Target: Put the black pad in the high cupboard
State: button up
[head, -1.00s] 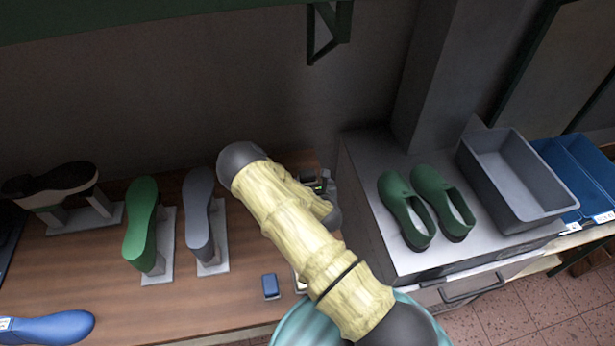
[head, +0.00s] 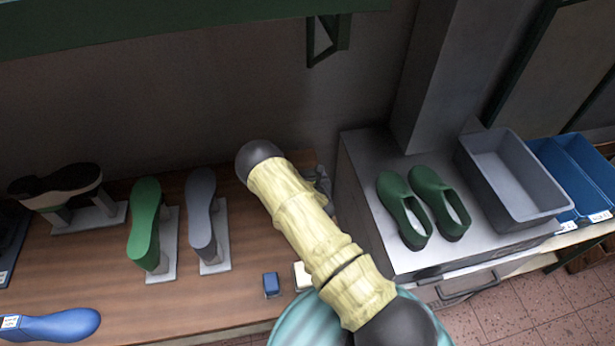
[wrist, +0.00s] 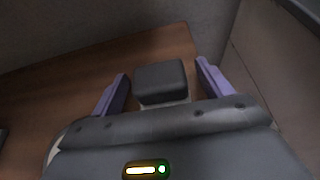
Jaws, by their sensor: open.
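In the wrist view a dark grey-black pad (wrist: 161,78) with rounded corners shows between the purple fingers of my gripper (wrist: 160,88). A pale part shows just under its near edge. The gripper is open, with a gap on each side of the pad. The pad stands by the end of the brown wooden bench. In the head view my arm hides the pad and most of the gripper. A dark green panel (head: 180,18) on a bracket runs along the top; I cannot tell whether it is the high cupboard.
Green (head: 146,222) and grey (head: 201,218) shoe lasts stand on the bench (head: 110,270), with a blue block (head: 271,284) and white block (head: 302,275) nearer. Green clogs (head: 405,210) and a grey bin (head: 512,178) sit on the grey cabinet (head: 365,180) at right.

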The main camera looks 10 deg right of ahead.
aim_at(308, 173)
jog(key=shift+c, duration=0.5)
jog(key=c, duration=1.1)
jog(key=shift+o, duration=0.2)
notch_tip(308, 173, up, 10)
jog(key=b, duration=0.2)
jog(key=shift+b, duration=0.35)
